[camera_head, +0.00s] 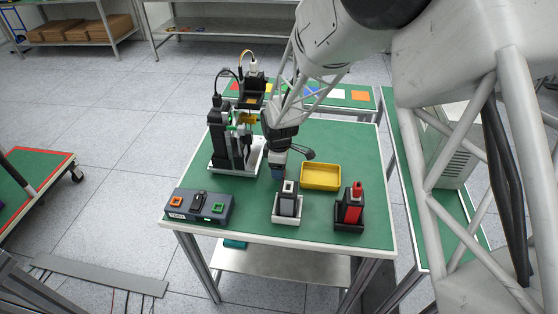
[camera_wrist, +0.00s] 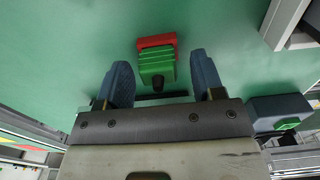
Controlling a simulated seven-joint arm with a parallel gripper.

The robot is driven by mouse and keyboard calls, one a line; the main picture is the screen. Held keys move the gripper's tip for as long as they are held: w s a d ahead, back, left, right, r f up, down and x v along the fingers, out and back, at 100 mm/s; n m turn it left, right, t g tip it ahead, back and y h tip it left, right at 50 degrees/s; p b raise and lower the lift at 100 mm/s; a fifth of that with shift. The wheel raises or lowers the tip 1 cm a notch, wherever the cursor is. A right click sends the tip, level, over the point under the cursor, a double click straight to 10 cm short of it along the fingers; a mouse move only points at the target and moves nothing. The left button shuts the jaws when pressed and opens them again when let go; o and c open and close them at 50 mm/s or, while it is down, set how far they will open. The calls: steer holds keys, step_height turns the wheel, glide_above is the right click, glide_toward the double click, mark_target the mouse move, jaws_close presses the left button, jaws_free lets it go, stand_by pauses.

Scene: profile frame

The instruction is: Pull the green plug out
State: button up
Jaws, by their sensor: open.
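The green plug (camera_wrist: 157,66) shows in the wrist view as a ribbed green block with a dark tip at its near end. A red piece (camera_wrist: 157,42) lies directly against its far side. My gripper (camera_wrist: 163,78) is open, with one blue finger on each side of the plug and a visible gap to both. I cannot tell the height between the fingers and the plug. In the head view my gripper (camera_head: 278,172) points down over the middle of the green table, and I cannot make out this plug there.
A black fixture (camera_head: 222,138) stands left of my gripper. A yellow tray (camera_head: 320,177) lies right. A holder with a grey block (camera_head: 288,204) and one with a red-topped block (camera_head: 350,210) stand in front. A button box (camera_head: 202,207) is front left.

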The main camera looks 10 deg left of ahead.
steer(key=shift+f, duration=0.35)
steer(key=c, duration=1)
steer(key=shift+r, duration=1.15)
steer(key=shift+r, duration=1.35)
